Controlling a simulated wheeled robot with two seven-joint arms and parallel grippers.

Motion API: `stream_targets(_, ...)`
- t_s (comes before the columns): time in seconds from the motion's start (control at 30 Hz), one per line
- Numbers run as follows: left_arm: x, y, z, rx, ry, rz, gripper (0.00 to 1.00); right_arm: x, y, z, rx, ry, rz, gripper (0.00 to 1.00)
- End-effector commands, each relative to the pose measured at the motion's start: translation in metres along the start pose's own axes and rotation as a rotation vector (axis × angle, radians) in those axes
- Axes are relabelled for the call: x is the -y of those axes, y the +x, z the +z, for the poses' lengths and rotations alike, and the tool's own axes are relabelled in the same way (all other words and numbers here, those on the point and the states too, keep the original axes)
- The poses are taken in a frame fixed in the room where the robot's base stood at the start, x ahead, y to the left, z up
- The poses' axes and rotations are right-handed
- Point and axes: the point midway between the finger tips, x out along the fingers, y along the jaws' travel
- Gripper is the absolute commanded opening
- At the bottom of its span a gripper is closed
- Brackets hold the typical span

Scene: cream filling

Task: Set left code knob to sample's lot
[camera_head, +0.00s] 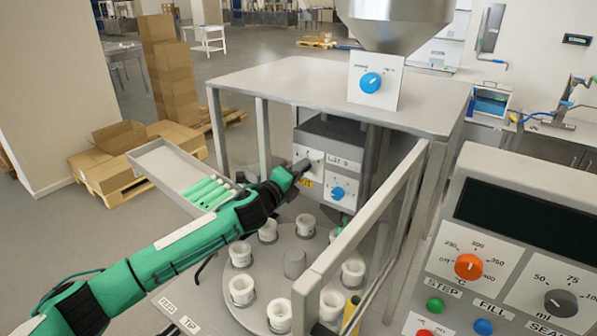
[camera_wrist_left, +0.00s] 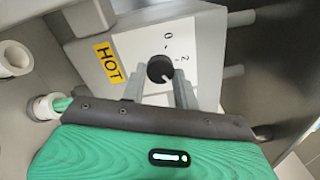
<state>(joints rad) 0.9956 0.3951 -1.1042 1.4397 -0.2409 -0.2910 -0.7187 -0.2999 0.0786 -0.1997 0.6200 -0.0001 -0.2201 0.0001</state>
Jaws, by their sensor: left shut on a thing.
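My left gripper (camera_head: 301,167) reaches the front of the machine head under the steel table. In the left wrist view its two fingers (camera_wrist_left: 160,88) stand on either side of a dark round knob (camera_wrist_left: 160,69) and are shut on it. The knob sits on a white plate (camera_wrist_left: 207,45) with small printed digits, among them 0 and 2. A white mark on the knob points toward the lower right. In the head view the gripper largely hides this knob. A blue knob (camera_head: 338,193) sits to its right, below a small label (camera_head: 341,161) whose text is too small to read surely.
A turntable (camera_head: 293,238) with several white cups lies below the gripper. A metal rail (camera_head: 365,215) crosses in front at right. A tray (camera_head: 160,150) with green tubes is at left. A control panel (camera_head: 515,250) stands at right. A yellow HOT label (camera_wrist_left: 108,62) is beside the knob.

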Motion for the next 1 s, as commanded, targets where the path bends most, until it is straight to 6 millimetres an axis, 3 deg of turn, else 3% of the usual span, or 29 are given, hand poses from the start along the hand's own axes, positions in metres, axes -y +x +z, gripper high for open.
stream_targets(0.13,-0.002,0.000,-0.001,-0.002,0.001,0.002,0.07,0.000,0.000,0.000,0.000,0.000,0.000,0.36)
stream_targets(0.17,-0.002,0.000,-0.001,-0.002,0.001,0.002,0.36,0.000,0.000,0.000,0.000,0.000,0.000,0.36)
stream_targets(0.23,-0.002,0.000,-0.001,-0.002,0.000,0.002,0.50,0.000,0.000,0.000,0.000,0.000,0.000,0.36)
stream_targets(0.27,-0.002,0.000,-0.001,-0.001,0.000,0.002,0.52,0.000,0.000,0.000,0.000,0.000,0.000,0.36)
stream_targets(0.67,-0.002,-0.007,0.000,0.000,0.000,0.001,0.52,-0.001,0.003,0.001,0.000,-0.001,0.001,0.36)
stream_targets(1.0,-0.004,-0.059,-0.001,-0.001,0.001,0.002,0.52,-0.002,0.021,0.003,0.001,-0.002,0.003,0.36)
